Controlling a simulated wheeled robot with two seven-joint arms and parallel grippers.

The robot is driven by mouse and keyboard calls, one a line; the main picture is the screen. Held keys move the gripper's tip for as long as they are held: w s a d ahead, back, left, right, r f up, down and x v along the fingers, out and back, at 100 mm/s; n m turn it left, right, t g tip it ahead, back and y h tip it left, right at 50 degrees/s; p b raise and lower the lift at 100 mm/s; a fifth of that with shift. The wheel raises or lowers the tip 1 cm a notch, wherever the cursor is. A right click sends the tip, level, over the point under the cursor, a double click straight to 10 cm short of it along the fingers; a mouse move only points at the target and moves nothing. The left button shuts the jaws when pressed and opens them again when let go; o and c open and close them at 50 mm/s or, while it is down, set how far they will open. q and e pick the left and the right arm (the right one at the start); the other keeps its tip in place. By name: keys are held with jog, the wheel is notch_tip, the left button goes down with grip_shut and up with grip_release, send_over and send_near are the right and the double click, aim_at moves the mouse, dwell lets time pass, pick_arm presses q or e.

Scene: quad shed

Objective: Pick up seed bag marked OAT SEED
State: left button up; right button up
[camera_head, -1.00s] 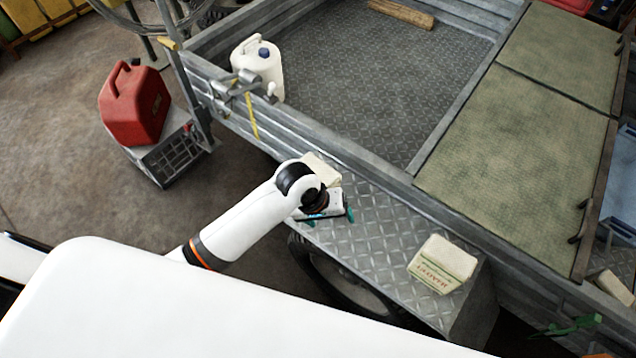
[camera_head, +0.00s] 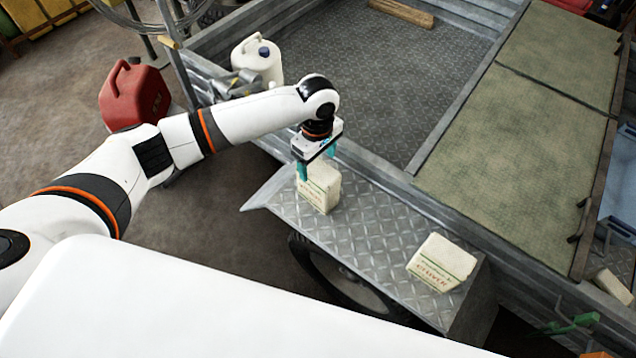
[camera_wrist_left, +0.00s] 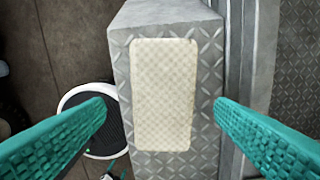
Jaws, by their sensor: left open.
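A cream seed bag (camera_head: 320,192) stands on the trailer's tread-plate fender (camera_head: 370,225), below my left gripper (camera_head: 317,163). Its print is too small to read. The gripper is open and points down at the bag's top. In the left wrist view, the bag's pale top (camera_wrist_left: 163,95) lies between the open fingers (camera_wrist_left: 160,108), with a gap on each side. I cannot tell whether the tips are above or beside the top. A second cream bag (camera_head: 441,262) with red and green print I cannot read stands farther right on the fender. My right gripper is not in view.
The trailer wall (camera_head: 375,172) runs close behind the bag. A white jug (camera_head: 258,62) stands in the trailer bed, and a red fuel can (camera_head: 135,97) is at the left. The fender between the two bags is clear.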

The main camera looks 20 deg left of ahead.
aim_at(318, 168)
pick_arm(q)
notch_tip(318, 168, down, 7)
jog(key=shift+w+r, duration=0.1)
jog(key=shift+r, duration=0.1)
dwell(0.3)
jog(key=shift+r, duration=0.1)
jog(key=c, duration=1.5)
